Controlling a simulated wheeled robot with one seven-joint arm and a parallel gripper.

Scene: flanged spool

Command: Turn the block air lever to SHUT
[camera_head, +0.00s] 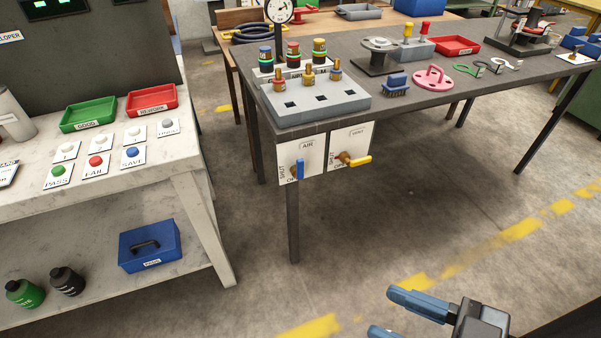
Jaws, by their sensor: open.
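The block air lever (300,170) is a blue handle on the white AIR panel (291,150), fixed at the front left edge of the grey table. The handle hangs straight down. The word SHUT runs up the panel's left side. A second word at the bottom, starting with "OP", is partly hidden by the handle. My gripper (382,311) is at the bottom right of the head view, with its two blue-grey fingers apart and nothing seen between them. It is well apart from the lever, to its right and lower in the picture. The lower finger is cut off by the frame.
The VENT panel (349,147) sits right beside the AIR panel, with a yellow lever (358,161) pointing right. Above them a grey block (313,104) with brass fittings stands on the table (398,121). A white bench (150,165) stands at left. The floor before the panels is clear.

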